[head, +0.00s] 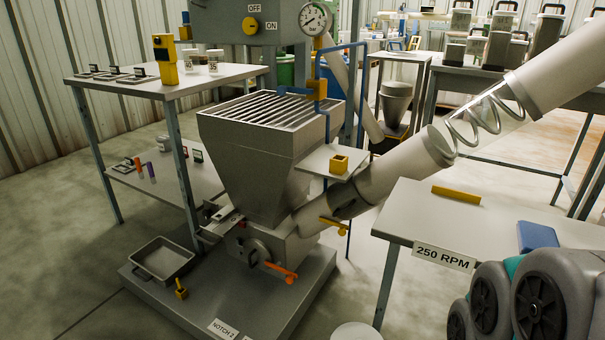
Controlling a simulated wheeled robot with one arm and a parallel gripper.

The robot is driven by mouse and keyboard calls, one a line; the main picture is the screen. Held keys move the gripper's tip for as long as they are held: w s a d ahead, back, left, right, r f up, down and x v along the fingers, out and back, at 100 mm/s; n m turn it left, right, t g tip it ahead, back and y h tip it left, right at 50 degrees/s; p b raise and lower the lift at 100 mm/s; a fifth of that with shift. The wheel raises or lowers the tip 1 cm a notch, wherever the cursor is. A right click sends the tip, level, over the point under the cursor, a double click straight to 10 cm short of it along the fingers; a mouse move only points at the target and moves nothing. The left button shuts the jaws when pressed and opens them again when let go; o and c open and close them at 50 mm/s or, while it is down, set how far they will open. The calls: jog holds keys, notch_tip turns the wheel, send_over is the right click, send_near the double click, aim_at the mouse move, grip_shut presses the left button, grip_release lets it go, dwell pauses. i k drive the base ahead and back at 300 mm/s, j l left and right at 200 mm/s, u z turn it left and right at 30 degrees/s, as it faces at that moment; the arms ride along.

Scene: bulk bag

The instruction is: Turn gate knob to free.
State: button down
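A grey hopper (265,155) with a barred top stands on a low plinth. On the front of its base box is a round dark knob or hub (256,252), with an orange lever (281,271) beside it pointing down to the right. A flat metal slide (219,226) sticks out to the left of the box, with a small red mark near it. I cannot tell which of these is the gate knob, nor read a free position. My arm's grey and teal links show at the lower right. My gripper is not in view.
A table labelled 250 RPM (447,257) stands at the right, with a yellow bar (456,195) on it. A metal tray (162,261) and a small yellow handle (181,289) are on the plinth (290,309). A thick slanted tube (390,185) rises rightward. A shelved table (140,87) stands left.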

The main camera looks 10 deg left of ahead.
aim_at(207, 214)
jog(key=u, duration=1.25)
jog(key=i+j+u, duration=0.4)
jog(key=i+u, duration=0.4)
jog(key=i, duration=0.2)
